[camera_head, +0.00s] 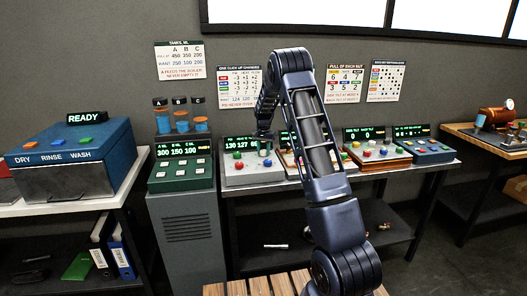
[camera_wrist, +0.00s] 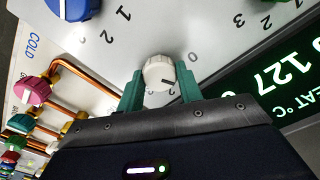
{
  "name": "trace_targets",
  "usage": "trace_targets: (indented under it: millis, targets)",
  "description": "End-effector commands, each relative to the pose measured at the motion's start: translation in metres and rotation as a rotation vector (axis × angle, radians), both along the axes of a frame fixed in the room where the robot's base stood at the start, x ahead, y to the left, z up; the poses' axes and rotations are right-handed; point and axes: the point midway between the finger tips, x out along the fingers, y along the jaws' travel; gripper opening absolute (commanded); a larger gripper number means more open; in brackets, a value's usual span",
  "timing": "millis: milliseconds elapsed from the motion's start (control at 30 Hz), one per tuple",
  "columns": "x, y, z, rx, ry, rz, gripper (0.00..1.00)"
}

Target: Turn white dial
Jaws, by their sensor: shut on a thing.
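The white dial (camera_wrist: 160,73) is a round knob on a grey control panel (camera_wrist: 190,25), with a dark pointer mark and numbers printed around it. In the wrist view my gripper (camera_wrist: 161,90) has its two green fingers on either side of the dial, shut on it. In the head view my gripper (camera_head: 263,135) reaches down to the grey panel box (camera_head: 240,172) on the bench, and the dial is too small there to tell apart from the fingers. The panel's green display (camera_wrist: 290,80) reads partly "127".
In the head view a green box (camera_head: 180,172) stands left of the panel, and red-button and blue boxes (camera_head: 425,150) stand right. Charts (camera_head: 238,86) hang behind.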

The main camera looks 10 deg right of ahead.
Motion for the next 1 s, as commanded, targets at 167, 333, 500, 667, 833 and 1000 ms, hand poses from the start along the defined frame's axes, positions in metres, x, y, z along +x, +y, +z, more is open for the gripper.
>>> trace_targets:
  millis: [167,333,500,667,833,1000]
  targets:
    - [0.0,0.0008,0.0002,0.0,0.0,-0.042,0.13]
    - [0.0,0.0007,0.0002,0.0,0.0,-0.055,0.13]
    - [0.0,0.0007,0.0002,0.0,0.0,-0.056,0.13]
    - [0.0,0.0007,0.0002,0.0,0.0,-0.055,0.4]
    - [0.0,0.0004,0.0002,0.0,0.0,-0.055,0.57]
    - [0.0,0.0002,0.0002,0.0,0.0,-0.056,0.57]
